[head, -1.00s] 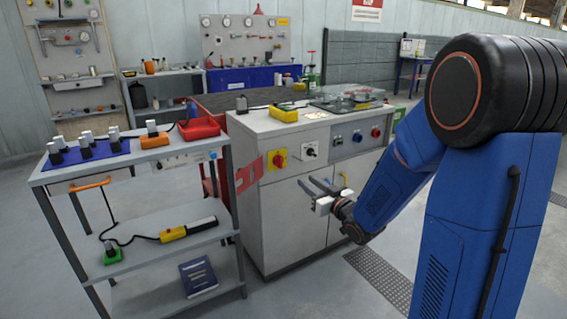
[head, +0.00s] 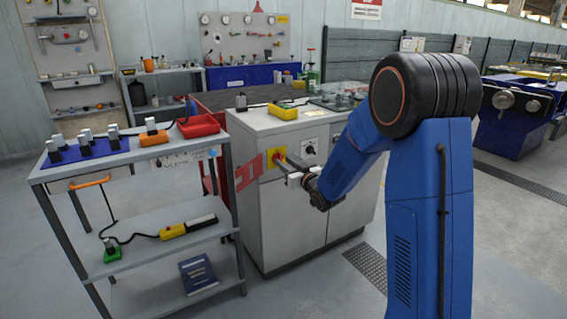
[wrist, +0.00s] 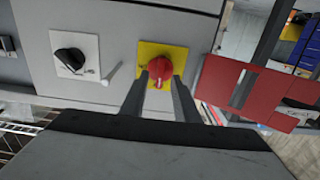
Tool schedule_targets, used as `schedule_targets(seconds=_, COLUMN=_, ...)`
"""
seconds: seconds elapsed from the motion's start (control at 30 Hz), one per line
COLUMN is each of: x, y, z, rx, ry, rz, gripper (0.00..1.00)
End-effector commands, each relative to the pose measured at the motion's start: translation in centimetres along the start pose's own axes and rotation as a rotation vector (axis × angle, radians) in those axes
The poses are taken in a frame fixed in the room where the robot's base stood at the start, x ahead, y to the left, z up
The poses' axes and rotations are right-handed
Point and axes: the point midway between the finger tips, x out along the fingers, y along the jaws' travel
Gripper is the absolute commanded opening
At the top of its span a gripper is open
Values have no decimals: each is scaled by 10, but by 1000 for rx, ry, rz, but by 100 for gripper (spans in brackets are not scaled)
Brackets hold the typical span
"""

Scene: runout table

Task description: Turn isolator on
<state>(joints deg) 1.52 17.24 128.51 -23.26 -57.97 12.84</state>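The isolator is a red rotary knob (head: 278,154) on a yellow square plate (head: 270,163), on the front of the grey cabinet (head: 290,215). In the wrist view the red knob (wrist: 159,72) sits between the tips of my gripper (wrist: 163,82) on the yellow plate (wrist: 178,54). In the head view my gripper (head: 287,163) reaches the knob from the right and partly covers it. The two fingers are apart, one on each side of the knob. I cannot tell whether they touch it.
A black knob on a white plate (wrist: 75,55) is beside the isolator; it also shows in the head view (head: 310,149). A trolley (head: 150,245) stands left of the cabinet, with a red tray (head: 199,126) on top. The floor in front is clear.

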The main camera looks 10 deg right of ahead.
Motion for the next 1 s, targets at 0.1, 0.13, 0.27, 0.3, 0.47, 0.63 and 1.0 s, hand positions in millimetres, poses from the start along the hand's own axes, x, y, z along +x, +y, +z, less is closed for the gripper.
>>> schedule_targets(seconds=0.1, x=11, y=0, z=1, rx=0, ry=-1, rz=0, gripper=28)
schedule_targets(seconds=0.13, x=13, y=0, z=1, rx=0, ry=-1, rz=0, gripper=28)
schedule_targets(seconds=0.27, x=17, y=0, z=0, rx=0, ry=0, rz=1, gripper=28)
schedule_targets(seconds=0.3, x=17, y=0, z=0, rx=0, ry=0, rz=1, gripper=28)
schedule_targets(seconds=0.47, x=17, y=0, z=0, rx=0, ry=0, rz=1, gripper=28)
schedule_targets(seconds=0.63, x=17, y=0, z=0, rx=0, ry=0, rz=1, gripper=0)
schedule_targets(seconds=1.0, x=17, y=0, z=0, rx=26, ry=0, rz=0, gripper=0)
